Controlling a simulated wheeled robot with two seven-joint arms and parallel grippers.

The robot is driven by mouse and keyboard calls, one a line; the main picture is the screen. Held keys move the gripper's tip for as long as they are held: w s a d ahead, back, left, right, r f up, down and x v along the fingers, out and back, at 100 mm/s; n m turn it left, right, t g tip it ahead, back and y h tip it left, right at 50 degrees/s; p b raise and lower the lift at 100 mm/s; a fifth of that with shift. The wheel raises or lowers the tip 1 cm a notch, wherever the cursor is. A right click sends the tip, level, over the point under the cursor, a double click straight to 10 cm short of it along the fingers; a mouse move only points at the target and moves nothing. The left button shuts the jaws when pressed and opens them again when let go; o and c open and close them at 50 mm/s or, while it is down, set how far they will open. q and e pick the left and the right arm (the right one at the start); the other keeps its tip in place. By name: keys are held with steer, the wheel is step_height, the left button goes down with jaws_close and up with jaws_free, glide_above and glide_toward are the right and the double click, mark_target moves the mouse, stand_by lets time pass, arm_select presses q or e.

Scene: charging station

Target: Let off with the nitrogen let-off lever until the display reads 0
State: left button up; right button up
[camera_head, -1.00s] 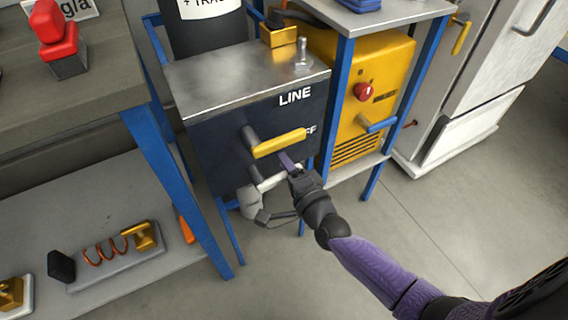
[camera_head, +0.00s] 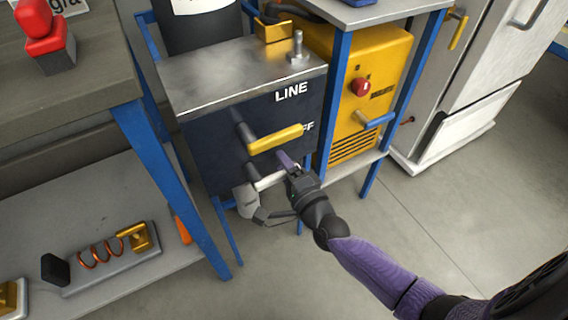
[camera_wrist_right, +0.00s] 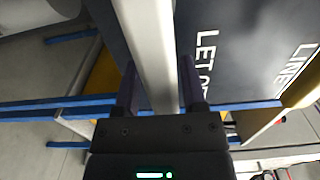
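The let-off lever, a pale grey bar (camera_head: 268,181), sticks out low on the front of the dark cabinet (camera_head: 220,145). In the right wrist view the bar (camera_wrist_right: 152,45) runs between my two fingers, beside the lettering "LET O…" (camera_wrist_right: 205,55). My right gripper (camera_wrist_right: 158,88) is open around it, with a finger on each side and a narrow gap showing. In the head view my right gripper (camera_head: 285,168) is at the lever's outer end. One finger shows above the bar; the other is hidden. The display and my left gripper are not in view.
A yellow lever (camera_head: 276,139) sticks out just above, under the word LINE. A grey part (camera_head: 247,203) hangs below the let-off lever. A yellow machine (camera_head: 368,75) and blue table legs (camera_head: 335,110) stand close on the right. Floor (camera_head: 440,220) is open at the front right.

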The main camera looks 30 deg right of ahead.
steer(key=shift+o, duration=0.5)
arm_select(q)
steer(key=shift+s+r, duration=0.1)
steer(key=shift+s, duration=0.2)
arm_select(e)
steer(key=shift+r, duration=0.1)
arm_select(q)
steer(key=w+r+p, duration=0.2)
steer(key=p, duration=0.1)
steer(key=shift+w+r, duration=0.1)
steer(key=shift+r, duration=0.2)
arm_select(e)
steer(key=s, duration=1)
steer(key=shift+d, duration=0.15)
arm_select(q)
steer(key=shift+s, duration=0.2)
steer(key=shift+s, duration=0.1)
